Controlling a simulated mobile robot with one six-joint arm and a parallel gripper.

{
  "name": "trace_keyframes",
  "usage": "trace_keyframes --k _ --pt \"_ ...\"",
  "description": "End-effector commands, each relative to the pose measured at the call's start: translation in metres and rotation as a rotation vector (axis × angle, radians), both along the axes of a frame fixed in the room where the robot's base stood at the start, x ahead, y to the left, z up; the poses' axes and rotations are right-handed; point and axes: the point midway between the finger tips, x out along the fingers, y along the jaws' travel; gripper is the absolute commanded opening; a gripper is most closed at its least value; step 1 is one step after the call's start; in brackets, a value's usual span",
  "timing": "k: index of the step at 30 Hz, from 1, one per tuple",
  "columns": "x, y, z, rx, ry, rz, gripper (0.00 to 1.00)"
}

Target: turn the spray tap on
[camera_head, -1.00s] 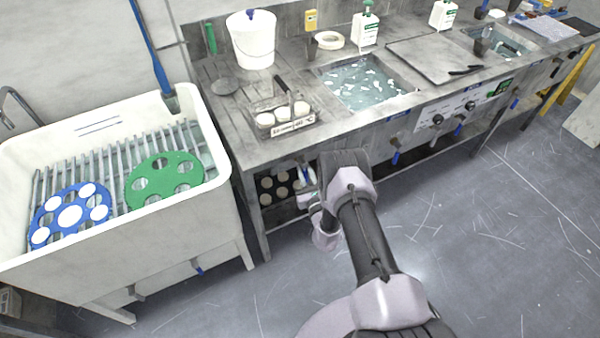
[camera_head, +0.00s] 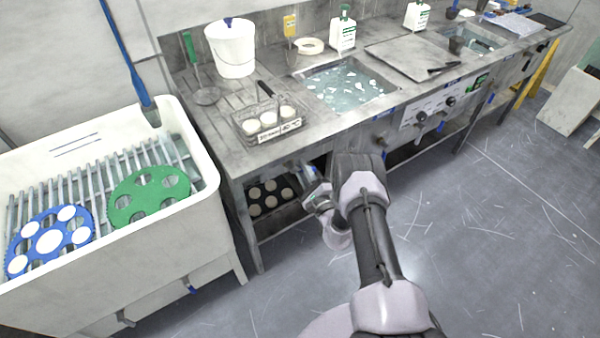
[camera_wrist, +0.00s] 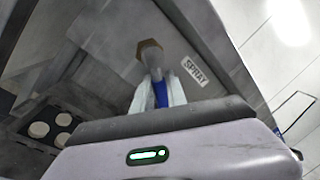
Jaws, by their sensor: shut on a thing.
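The spray tap (camera_wrist: 150,52) shows in the wrist view as a brass hex fitting and grey body on the bench's front, left of a white SPRAY label (camera_wrist: 195,71). Its blue lever (camera_wrist: 160,94) lies between the two pale fingers of my gripper (camera_wrist: 157,95), which are shut on it. The lever's far end is hidden by the fingers and gripper body. In the head view my wrist is low in front of the bench, left of the forearm; the tap cannot be made out there.
A steel bench (camera_head: 215,130) carries a white bucket (camera_head: 232,52), a sample tray (camera_head: 268,135) and a water basin (camera_head: 345,112). A tray of discs (camera_head: 268,208) sits on the shelf below. A white sink (camera_head: 200,215) stands left. The floor (camera_head: 500,250) at right is clear.

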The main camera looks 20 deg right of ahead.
Motion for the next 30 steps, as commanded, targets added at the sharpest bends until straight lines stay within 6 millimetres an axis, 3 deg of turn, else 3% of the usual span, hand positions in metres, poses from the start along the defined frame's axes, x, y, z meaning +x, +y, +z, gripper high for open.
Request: trace_keyframes --k 15,30 --pt "0.001 -0.006 0.013 -0.344 -0.092 -0.001 0.0" --pt "0.001 -0.006 0.016 -0.429 -0.114 -0.001 0.0"
